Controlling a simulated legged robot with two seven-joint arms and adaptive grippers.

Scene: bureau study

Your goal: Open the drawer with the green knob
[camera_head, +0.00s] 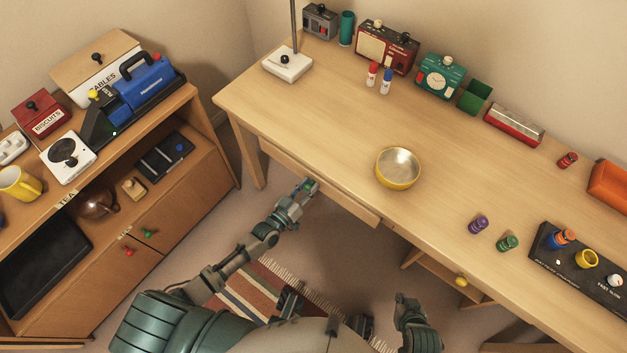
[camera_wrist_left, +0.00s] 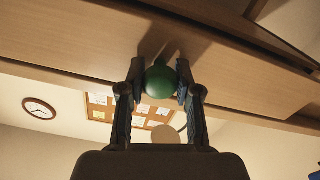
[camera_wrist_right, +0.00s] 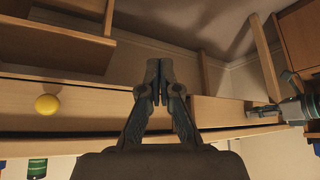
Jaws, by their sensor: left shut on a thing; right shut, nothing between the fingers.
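The drawer with the green knob has a pale wooden front (camera_head: 345,204) under the front edge of the desk, left of centre in the head view. Its round green knob (camera_wrist_left: 160,82) shows between the fingers in the left wrist view. My left gripper (camera_head: 308,185) is shut on this knob, with one finger on each side. I cannot tell clearly how far the drawer stands out from the desk. My right gripper (camera_head: 405,300) is shut and empty, low in front of the desk; its closed fingertips (camera_wrist_right: 158,78) show in the right wrist view.
A drawer with a yellow knob (camera_head: 461,281) sits further right under the desk. A brass bowl (camera_head: 398,168) and several small items stand on the desktop (camera_head: 310,120). A loaded cabinet (camera_head: 200,185) stands left. A striped rug (camera_head: 245,290) lies on the floor.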

